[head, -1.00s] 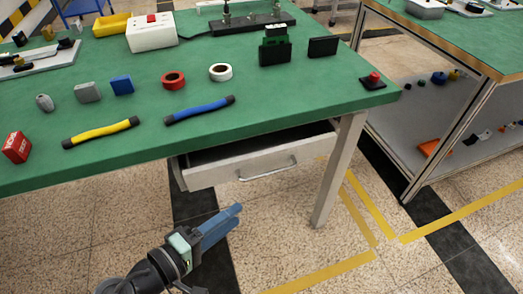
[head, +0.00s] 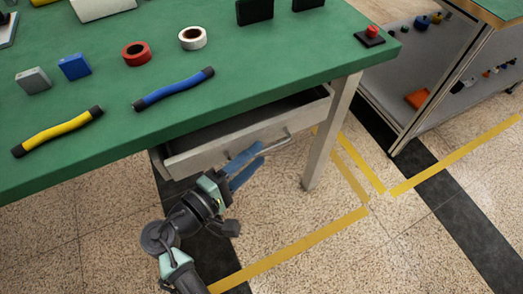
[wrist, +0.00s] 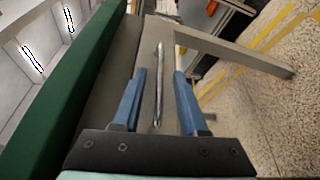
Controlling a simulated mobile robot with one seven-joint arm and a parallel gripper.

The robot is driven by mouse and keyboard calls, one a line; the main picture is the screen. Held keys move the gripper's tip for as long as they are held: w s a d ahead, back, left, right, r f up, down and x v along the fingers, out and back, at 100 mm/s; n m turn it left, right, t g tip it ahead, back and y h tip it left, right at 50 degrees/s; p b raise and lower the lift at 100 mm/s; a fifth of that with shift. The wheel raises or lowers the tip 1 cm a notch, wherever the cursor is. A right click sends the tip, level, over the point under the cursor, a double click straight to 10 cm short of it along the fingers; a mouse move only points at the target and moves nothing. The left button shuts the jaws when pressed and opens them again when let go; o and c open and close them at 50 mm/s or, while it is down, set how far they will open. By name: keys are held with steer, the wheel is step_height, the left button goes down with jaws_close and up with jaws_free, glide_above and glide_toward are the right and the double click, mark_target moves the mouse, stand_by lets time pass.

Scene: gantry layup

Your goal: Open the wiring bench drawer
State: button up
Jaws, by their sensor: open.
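The wiring bench drawer (head: 205,153) is a pale grey box under the green bench top (head: 235,108). It stands partly open, with a dark gap showing above its front. A metal bar handle (head: 272,146) is on the drawer front. My gripper (head: 250,167) is at the drawer front, its blue fingers partly covering the handle's left part. In the wrist view, the handle (wrist: 158,85) runs lengthwise between the two open fingers of my gripper (wrist: 158,90). I cannot tell whether either finger touches it.
A bench leg (head: 333,132) stands right of the drawer. A blue cable piece (head: 173,89), a yellow one (head: 58,132) and tape rolls lie on the bench. A shelf unit (head: 425,100) stands at the right. The speckled floor in front is clear.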

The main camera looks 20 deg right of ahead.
steer(key=shift+x, duration=1.5)
steer(key=shift+c, duration=0.3)
jaws_close()
